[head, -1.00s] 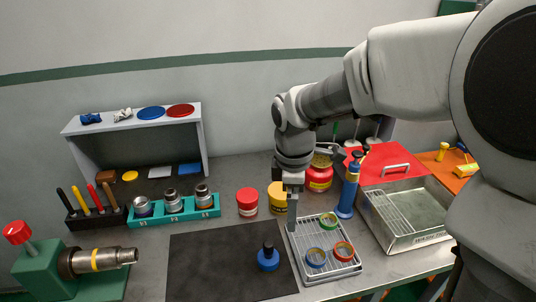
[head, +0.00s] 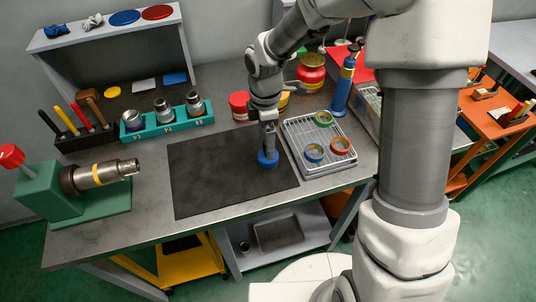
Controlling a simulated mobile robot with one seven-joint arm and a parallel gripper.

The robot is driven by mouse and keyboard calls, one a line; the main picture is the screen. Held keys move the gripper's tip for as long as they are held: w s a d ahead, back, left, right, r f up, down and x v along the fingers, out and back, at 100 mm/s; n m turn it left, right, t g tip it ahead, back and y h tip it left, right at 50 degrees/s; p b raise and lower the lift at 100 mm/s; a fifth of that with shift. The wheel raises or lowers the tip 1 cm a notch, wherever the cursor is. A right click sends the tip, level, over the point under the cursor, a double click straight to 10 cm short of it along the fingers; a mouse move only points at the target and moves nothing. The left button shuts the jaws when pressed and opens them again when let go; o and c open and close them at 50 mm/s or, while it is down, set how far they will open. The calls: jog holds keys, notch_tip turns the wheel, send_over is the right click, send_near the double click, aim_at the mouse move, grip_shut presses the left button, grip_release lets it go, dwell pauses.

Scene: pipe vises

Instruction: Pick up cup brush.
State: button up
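A round blue piece, which looks like the cup brush (head: 268,160), stands on the dark mat near its right edge. My gripper (head: 268,146) points down directly over it, with its fingertips around or just in front of the upper part. The dark stem on top, seen earlier, is now hidden by the gripper. I cannot tell whether the fingers touch it or how far apart they are. The blue base still appears to rest on the mat (head: 215,180).
Right of the mat is a wire-rack tray (head: 297,133) with green, blue and red rings. A blue bottle (head: 343,88) and red and yellow containers stand behind. At left are a green pipe vise (head: 50,190) and a teal socket holder (head: 168,128). Most of the mat is clear.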

jog(key=f, duration=0.7)
jog(key=shift+d+f, duration=0.25)
jog(key=shift+d, duration=0.05)
jog(key=c, duration=1.2)
